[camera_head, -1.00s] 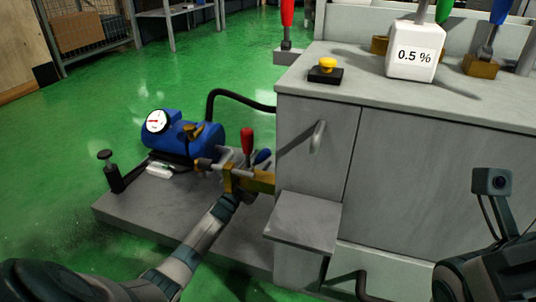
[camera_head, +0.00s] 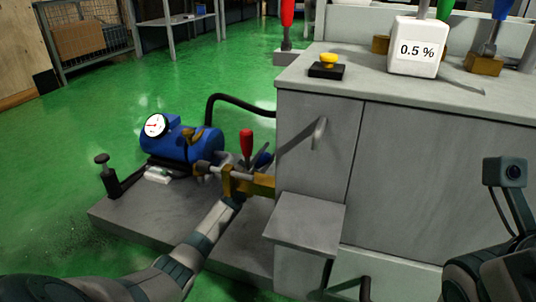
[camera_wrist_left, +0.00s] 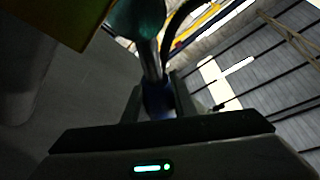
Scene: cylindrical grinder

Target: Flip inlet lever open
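A red-handled lever (camera_head: 246,142) stands upright among the fittings between the blue pump and the cabinet. A blue-handled lever (camera_head: 262,159) sits just right of it, partly hidden. Brass pipe fittings (camera_head: 240,181) are below them. My left gripper (camera_head: 238,190) reaches in at these fittings from below, and its fingertips are mostly hidden. In the left wrist view my left gripper (camera_wrist_left: 158,98) has its two fingers apart, with a dark blue piece between them; contact is unclear. A teal-green shape hangs above it.
The blue pump (camera_head: 180,142) with a white gauge stands on a grey plinth (camera_head: 135,214). The grey cabinet (camera_head: 310,170) and its projecting shelf (camera_head: 305,220) are close to the right of my left arm. A black hose (camera_head: 235,96) arches behind. Green floor is clear at left.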

